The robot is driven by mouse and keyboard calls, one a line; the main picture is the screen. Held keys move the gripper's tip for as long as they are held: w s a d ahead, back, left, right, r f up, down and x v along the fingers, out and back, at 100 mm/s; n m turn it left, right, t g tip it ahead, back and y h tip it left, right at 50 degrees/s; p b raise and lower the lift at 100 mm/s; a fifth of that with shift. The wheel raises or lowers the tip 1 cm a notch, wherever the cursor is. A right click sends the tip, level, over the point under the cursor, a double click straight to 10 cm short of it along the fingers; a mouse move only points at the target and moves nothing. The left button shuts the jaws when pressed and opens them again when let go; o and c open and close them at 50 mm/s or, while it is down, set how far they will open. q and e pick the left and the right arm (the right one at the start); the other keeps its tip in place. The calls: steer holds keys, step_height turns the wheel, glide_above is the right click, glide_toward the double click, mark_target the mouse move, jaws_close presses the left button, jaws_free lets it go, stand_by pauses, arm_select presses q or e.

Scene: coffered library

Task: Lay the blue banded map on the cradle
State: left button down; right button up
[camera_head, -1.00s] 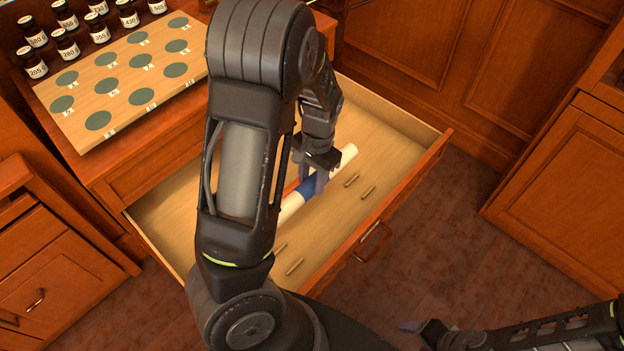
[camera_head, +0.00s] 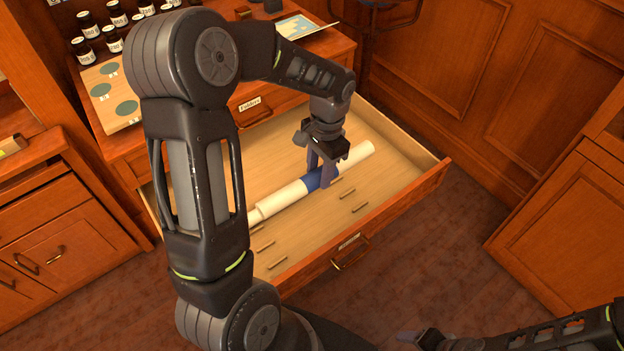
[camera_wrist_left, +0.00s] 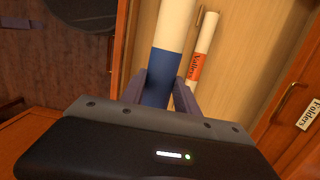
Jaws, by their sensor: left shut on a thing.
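The blue banded map (camera_head: 285,197) is a long cream roll with a blue band around its middle. It lies slantwise over the open drawer. My left gripper (camera_head: 325,177) is shut on it at the blue band, which shows between the fingers in the left wrist view (camera_wrist_left: 160,85). The roll looks raised a little above the drawer floor, but the height is hard to tell. My right gripper (camera_head: 422,338) is at the bottom right, partly dark; its jaw state is unclear. I cannot make out the cradle in either view.
A second cream roll with an orange label (camera_wrist_left: 195,67) lies beside the held map in the wrist view. The open drawer (camera_head: 405,207) has several short pegs on its floor.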

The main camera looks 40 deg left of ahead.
arm_select(q)
steer(key=shift+s+a, duration=0.15)
steer(key=shift+s, duration=0.1)
steer(key=shift+a+f, duration=0.15)
steer(key=shift+a, duration=0.15)
steer(key=shift+d, duration=0.15)
steer(key=shift+f+b, duration=7.8)
steer(key=shift+f, duration=2.55)
steer(key=shift+f+b, duration=0.4)
steer(key=shift+f, duration=0.25)
steer(key=c, duration=0.8)
jaws_free()
steer(key=shift+c, duration=0.2)
